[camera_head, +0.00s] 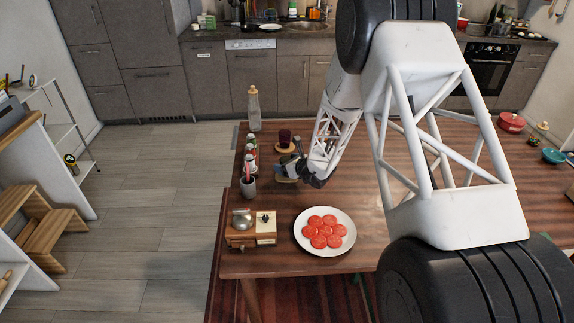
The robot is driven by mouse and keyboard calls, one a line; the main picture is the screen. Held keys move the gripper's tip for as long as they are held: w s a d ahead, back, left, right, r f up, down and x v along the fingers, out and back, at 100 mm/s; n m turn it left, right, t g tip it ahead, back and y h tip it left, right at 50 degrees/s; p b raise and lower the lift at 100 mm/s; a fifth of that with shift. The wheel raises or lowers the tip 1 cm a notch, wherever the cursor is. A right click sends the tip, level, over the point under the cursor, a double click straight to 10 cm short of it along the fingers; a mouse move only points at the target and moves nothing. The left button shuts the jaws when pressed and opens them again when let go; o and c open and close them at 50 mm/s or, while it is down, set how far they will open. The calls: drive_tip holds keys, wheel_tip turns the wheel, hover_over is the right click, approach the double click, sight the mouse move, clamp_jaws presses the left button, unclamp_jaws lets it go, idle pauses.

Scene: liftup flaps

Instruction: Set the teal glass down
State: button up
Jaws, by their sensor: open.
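My gripper (289,166) is at the left part of the wooden table, low over a round wooden coaster (286,180). Its jaws are open. A small bluish-grey patch shows at the jaws, but I cannot tell whether it is the teal glass or part of the gripper. No teal glass is clearly visible; the gripper and arm may hide it. A dark red glass (285,137) stands upright on another coaster just behind the gripper.
Small jars (250,152) and a grey cup (248,187) stand left of the gripper, a bottle (254,108) behind. A wooden box (250,228) and a plate of red slices (297,233) are in front. A teal bowl (553,156) is far right. My arm hides much of the table.

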drive_tip(key=v, duration=1.2)
drive_tip(key=shift+a+r, duration=0.1)
drive_tip(key=shift+r, duration=0.05)
idle(0.7)
drive_tip(key=s+a+r+n+g+y, duration=0.1)
drive_tip(key=s+a+r+n+g, duration=0.15)
drive_tip(key=s+r+n, duration=0.55)
drive_tip(key=s+a+r+n+g, duration=0.2)
drive_tip(key=s+r+n+g, duration=0.3)
drive_tip(key=s+r, duration=0.6)
drive_tip(key=s+d+r+n+h, duration=0.3)
drive_tip(key=s+n, duration=0.1)
drive_tip(key=s, duration=0.5)
drive_tip(key=s+d+r+n+h, duration=0.3)
drive_tip(key=s+d+n, duration=0.1)
drive_tip(key=s, duration=0.5)
drive_tip(key=s+d+r+n+h, duration=0.3)
drive_tip(key=s+n, duration=0.3)
drive_tip(key=s, duration=0.3)
drive_tip(key=shift+s+d+g+h, duration=0.3)
drive_tip(key=shift+s+d+g, duration=0.05)
drive_tip(key=shift+d, duration=0.25)
